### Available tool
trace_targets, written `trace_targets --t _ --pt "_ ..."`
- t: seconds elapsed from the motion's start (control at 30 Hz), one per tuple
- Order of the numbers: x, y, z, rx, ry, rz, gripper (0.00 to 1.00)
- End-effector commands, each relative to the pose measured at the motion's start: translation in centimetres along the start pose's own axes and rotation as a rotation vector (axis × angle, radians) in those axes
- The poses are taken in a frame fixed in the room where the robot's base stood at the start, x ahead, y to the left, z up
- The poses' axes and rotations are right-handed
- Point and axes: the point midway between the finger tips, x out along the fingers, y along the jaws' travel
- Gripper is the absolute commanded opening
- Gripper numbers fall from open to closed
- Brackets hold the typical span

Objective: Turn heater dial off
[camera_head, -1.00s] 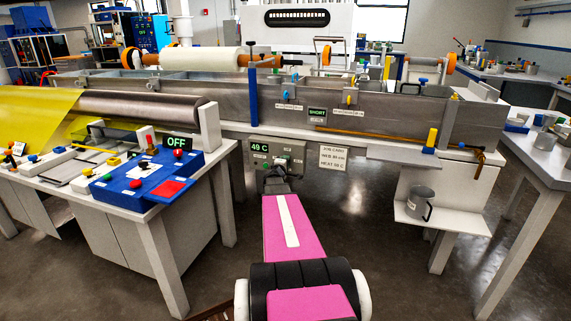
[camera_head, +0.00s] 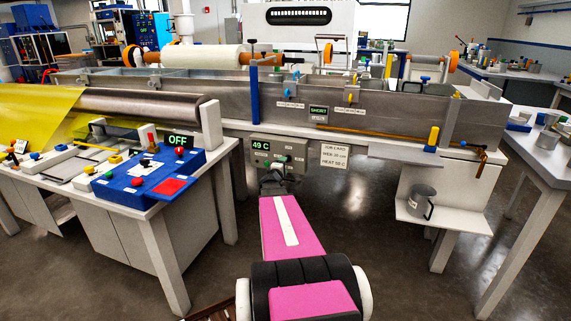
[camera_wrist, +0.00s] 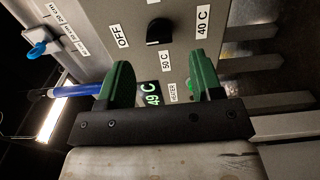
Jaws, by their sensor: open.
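The heater panel (camera_head: 263,156) is a grey box under the bath's front edge, with a green "49 C" display (camera_head: 261,146). In the wrist view the heater dial (camera_wrist: 159,32) is a black knob on the grey panel, ringed by the labels "OFF" (camera_wrist: 119,36), "50 C" and "40 C". I cannot tell exactly which label it points at. My gripper (camera_wrist: 160,66) is open, with its green fingers apart and nothing between them. The dial shows beyond the fingertips and apart from them. In the head view my gripper (camera_head: 272,180) is just below the panel.
The long steel bath (camera_head: 220,100) runs above the panel. A bench with a blue control box (camera_head: 140,178) and an "OFF" sign is at left. A grey mug (camera_head: 420,200) sits on a low shelf at right.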

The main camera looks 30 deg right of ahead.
Motion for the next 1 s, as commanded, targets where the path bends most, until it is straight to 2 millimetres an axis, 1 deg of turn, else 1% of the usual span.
trace_targets --t 0.03,0.1,0.2,0.3,0.83,0.93,1.0 --pt "-1.5 0.1 0.1 0.000 0.002 -0.001 0.60" --pt "-2.7 0.1 0.1 0.000 0.001 0.000 0.60" --pt "-4.1 0.1 0.1 0.000 0.001 0.000 0.60" --pt "-4.8 0.0 0.0 -0.001 0.001 0.000 0.60" --pt "-4.8 0.0 -0.1 0.001 0.002 0.000 0.60" --pt "-5.3 0.0 -0.9 0.025 0.034 -0.010 0.60" --pt "-6.0 -0.1 -2.2 0.066 0.089 -0.030 0.60"
